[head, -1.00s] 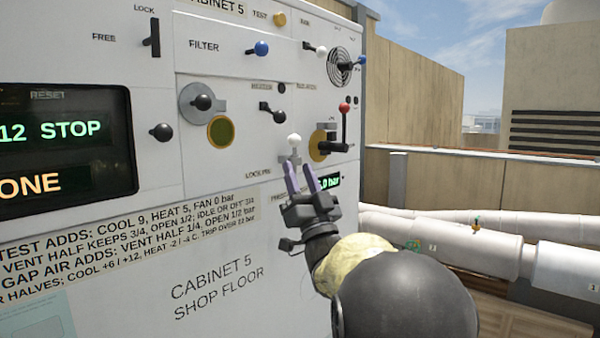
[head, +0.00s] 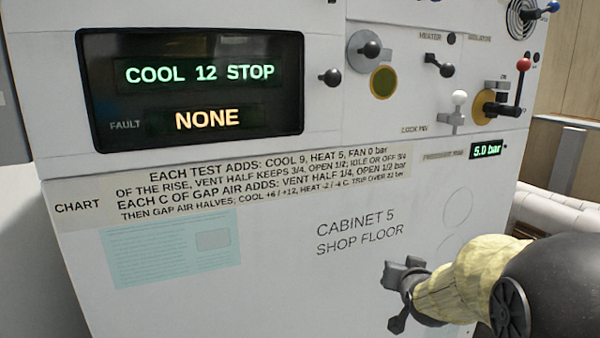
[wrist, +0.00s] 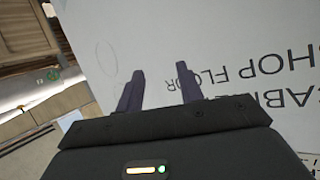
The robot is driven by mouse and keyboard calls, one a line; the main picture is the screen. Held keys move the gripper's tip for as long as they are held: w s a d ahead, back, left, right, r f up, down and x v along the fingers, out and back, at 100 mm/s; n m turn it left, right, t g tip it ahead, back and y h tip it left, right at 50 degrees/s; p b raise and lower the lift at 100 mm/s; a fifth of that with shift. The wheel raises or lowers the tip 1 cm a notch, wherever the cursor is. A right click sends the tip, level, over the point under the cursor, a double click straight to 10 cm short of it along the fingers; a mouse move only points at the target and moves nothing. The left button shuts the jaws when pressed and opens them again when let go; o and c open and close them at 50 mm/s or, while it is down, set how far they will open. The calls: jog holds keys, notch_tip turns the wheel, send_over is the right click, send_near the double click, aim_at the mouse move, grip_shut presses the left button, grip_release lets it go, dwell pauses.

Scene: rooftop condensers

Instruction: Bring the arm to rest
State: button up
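My gripper (head: 403,274) is low in front of the white cabinet (head: 290,275), below and right of the "CABINET 5 SHOP FLOOR" lettering. The white-knobbed lock pin (head: 458,112) stands above, well clear of the gripper. The display (head: 195,90) reads COOL 12 STOP, with fault NONE.
The red-knobbed lever (head: 522,80), black-knobbed levers (head: 370,50) and a 5.0 bar readout (head: 486,149) are on the cabinet's upper right. White pipes (head: 570,210) run right of the cabinet.

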jog(key=s+a+f+n+g+y, duration=0.1)
jog(key=s+a+f+g, duration=0.2)
jog(key=s+f, duration=0.25)
jog(key=s+a+f+n+g, duration=0.1)
jog(key=s+a+f+g, duration=0.1)
jog(key=s+f+g, duration=0.4)
jog(key=s+a+f+n+g+y, duration=0.1)
jog(key=s+a+f+n, duration=0.2)
jog(key=s, duration=0.4)
notch_tip(320, 180, up, 21)
jog(key=m+p, duration=0.1)
jog(key=p, duration=2.1)
jog(key=shift+d+r, duration=0.1)
jog(key=shift+d, duration=0.1)
